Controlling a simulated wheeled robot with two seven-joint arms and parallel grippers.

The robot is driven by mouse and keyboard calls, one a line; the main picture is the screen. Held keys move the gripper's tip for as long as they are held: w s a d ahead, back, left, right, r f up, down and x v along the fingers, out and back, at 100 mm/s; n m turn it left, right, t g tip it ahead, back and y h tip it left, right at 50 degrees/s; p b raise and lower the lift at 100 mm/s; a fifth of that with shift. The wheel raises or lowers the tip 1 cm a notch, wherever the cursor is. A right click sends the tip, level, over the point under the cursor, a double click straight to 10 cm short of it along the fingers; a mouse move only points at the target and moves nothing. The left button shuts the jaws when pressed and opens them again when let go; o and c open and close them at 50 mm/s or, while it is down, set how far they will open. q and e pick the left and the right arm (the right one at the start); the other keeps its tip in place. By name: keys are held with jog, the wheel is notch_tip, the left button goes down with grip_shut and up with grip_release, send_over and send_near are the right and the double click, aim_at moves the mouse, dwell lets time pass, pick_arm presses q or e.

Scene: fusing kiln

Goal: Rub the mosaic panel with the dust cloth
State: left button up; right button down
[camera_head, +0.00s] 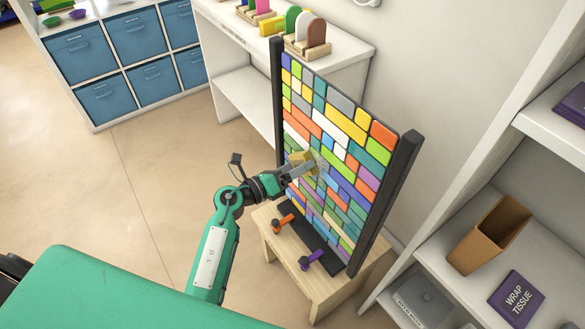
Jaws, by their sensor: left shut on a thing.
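The mosaic panel (345,120) stands upright between two dark posts on a small wooden table, its face covered with coloured tiles. My left gripper (307,168) is at the middle of the panel's left half, shut on a yellowish dust cloth (300,158). The cloth is at the panel's face; I cannot tell for sure whether it touches. The gripper's fingers hide part of the cloth and some tiles. My right gripper is not in view.
The wooden table (318,290) holds an orange clamp (284,222) and a purple clamp (311,260) at the panel's foot. White shelves with a brown box (490,235) and a purple tissue pack (516,298) stand right. Blue bins (80,55) stand at upper left. Floor at left is clear.

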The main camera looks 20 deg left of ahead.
aim_at(326, 169)
pick_arm(q)
jog(key=shift+x, duration=1.35)
